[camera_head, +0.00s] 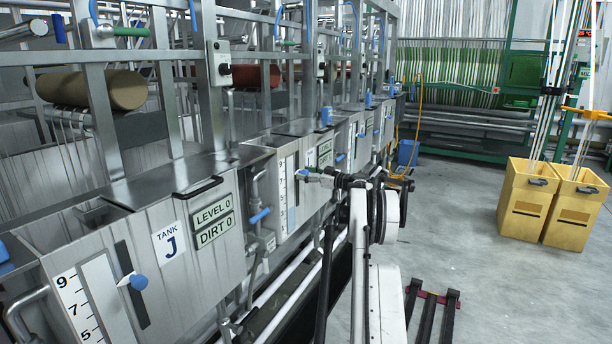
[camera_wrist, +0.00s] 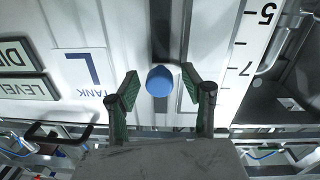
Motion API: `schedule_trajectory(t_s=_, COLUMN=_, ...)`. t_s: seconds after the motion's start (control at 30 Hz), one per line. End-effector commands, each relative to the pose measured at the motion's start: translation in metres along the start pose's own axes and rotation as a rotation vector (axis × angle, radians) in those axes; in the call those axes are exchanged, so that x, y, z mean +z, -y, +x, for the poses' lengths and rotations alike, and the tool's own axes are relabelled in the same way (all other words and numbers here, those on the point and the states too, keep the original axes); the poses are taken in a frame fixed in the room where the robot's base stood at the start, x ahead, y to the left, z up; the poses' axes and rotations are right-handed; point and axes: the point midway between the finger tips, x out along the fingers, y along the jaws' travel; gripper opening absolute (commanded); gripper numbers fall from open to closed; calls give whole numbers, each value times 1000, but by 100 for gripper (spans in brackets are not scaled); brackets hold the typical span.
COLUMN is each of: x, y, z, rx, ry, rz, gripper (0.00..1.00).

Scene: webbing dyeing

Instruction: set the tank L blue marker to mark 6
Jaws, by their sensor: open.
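In the wrist view, upside down, the blue marker (camera_wrist: 160,81) is a round knob on the dark vertical slot of tank L. The marker sits about level with the 7. My gripper (camera_wrist: 160,77) is open, with one green-padded finger on each side of the knob and small gaps visible. In the head view my gripper (camera_head: 318,173) is at the tank front beyond tank J, beside a blue knob (camera_head: 303,173).
Tank J (camera_head: 168,240) stands nearer, with its own blue marker (camera_head: 139,282) and a black handle (camera_head: 198,187). Pipes with a blue valve handle (camera_head: 259,215) stick out between the tanks. Yellow bins (camera_head: 526,200) stand at right on open floor.

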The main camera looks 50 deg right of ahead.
Motion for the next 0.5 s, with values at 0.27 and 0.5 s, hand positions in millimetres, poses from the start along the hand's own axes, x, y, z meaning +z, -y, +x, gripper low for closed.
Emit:
schedule_trajectory(t_s=0.27, x=0, y=0, z=0, rx=0, ry=0, rz=0, gripper=17)
schedule_trajectory(t_s=0.5, x=0, y=0, z=0, rx=0, ry=0, rz=0, gripper=0)
